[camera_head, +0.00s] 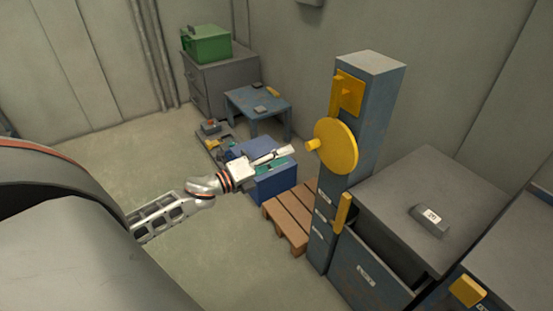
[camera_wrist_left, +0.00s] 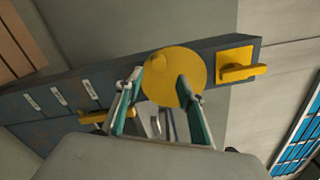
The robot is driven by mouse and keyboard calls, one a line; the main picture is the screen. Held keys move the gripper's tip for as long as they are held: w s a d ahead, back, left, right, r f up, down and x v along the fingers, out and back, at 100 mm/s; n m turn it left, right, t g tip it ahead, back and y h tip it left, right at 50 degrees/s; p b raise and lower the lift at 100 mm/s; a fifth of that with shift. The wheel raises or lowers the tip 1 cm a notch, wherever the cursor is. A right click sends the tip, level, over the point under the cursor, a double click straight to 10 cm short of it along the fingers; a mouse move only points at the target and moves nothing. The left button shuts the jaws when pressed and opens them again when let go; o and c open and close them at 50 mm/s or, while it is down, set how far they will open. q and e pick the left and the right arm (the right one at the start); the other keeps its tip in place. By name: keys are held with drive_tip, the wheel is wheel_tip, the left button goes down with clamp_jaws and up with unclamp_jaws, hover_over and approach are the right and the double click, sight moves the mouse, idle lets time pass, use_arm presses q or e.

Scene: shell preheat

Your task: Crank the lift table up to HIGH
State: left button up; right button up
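A yellow crank disc (camera_head: 340,150) with a stubby knob (camera_head: 313,144) is mounted on the side of a blue-grey post (camera_head: 368,100). A yellow pointer (camera_head: 342,213) sits lower on the post, near several white labels. My left gripper (camera_head: 285,152) is just left of the knob, apart from it. In the left wrist view my left gripper (camera_wrist_left: 160,78) is open and empty, its fingers spread in front of the disc (camera_wrist_left: 185,68); the knob (camera_wrist_left: 156,62) appears between the fingertips. I cannot tell for sure which surface is the lift table. My right gripper is not in view.
A grey-topped cabinet (camera_head: 385,195) with a labelled grey block (camera_head: 429,220) stands right of the post. A yellow lever (camera_head: 347,92) is above the disc. A wooden pallet (camera_head: 289,215), a blue box (camera_head: 275,185) and a blue table (camera_head: 240,97) lie behind. Floor at left is clear.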

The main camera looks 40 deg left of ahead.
use_arm(q)
drive_tip(key=shift+v, duration=0.85)
